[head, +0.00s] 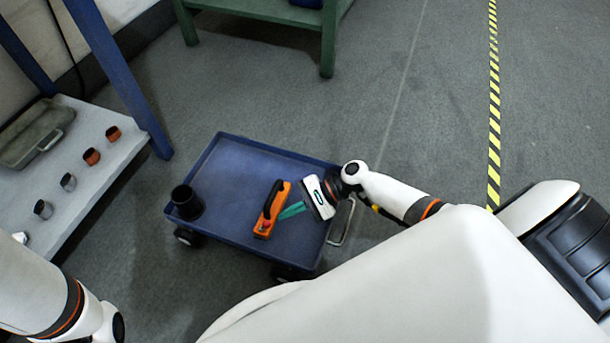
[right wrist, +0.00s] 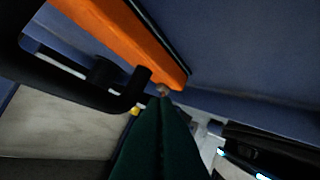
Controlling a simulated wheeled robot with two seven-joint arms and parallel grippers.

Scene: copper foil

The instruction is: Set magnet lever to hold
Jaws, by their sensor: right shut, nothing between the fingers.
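The orange magnet tool (head: 272,209) lies on the blue cart and has a dark part along its side. In the right wrist view the orange body (right wrist: 125,35) runs diagonally across the top, with a black bent bar (right wrist: 125,100) beside it that may be the lever; its setting cannot be read. My right gripper (head: 282,216) reaches in from the right with its green fingers shut and empty. In the right wrist view its tips (right wrist: 163,95) are close to the orange end and the bar's end; contact is unclear. My left gripper is out of view.
The blue cart (head: 225,165) also carries a black cup-like object (head: 186,202) at its left corner. A grey bench (head: 75,185) with a tray (head: 30,135) and several small cylinders stands at the left. A green table (head: 328,45) stands at the back. Floor to the right is clear.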

